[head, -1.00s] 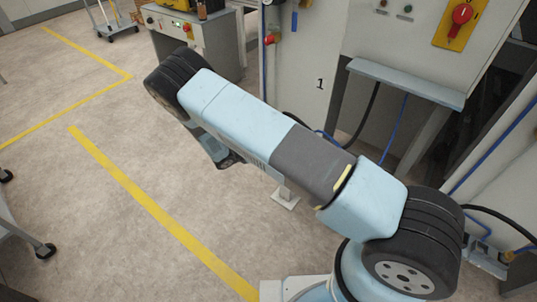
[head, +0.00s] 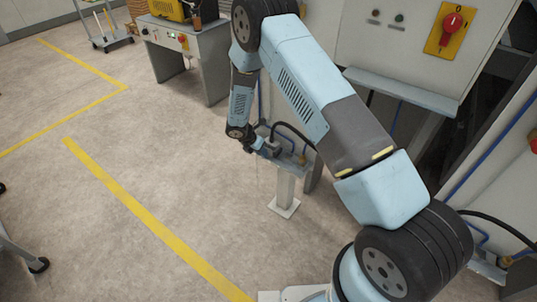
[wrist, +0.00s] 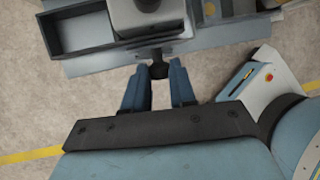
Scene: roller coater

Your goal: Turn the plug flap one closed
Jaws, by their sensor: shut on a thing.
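In the wrist view, my gripper (wrist: 158,82) has its two blue fingers on either side of a small dark knob-like part (wrist: 157,68), which I take to be plug flap one. It is shut on this part. The part joins the front of a grey housing (wrist: 150,18) on a shelf. In the head view, my gripper (head: 254,145) is at the left end of the small shelf on a pale post, touching the grey housing (head: 270,148). The flap itself is too small and covered to make out there, and its angle cannot be told.
A dark open tray (wrist: 78,32) lies beside the housing in the wrist view. The pale post (head: 285,192) stands on the floor. A black cable (head: 291,128) curves over the shelf. A cabinet with a red switch (head: 452,22) is at right.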

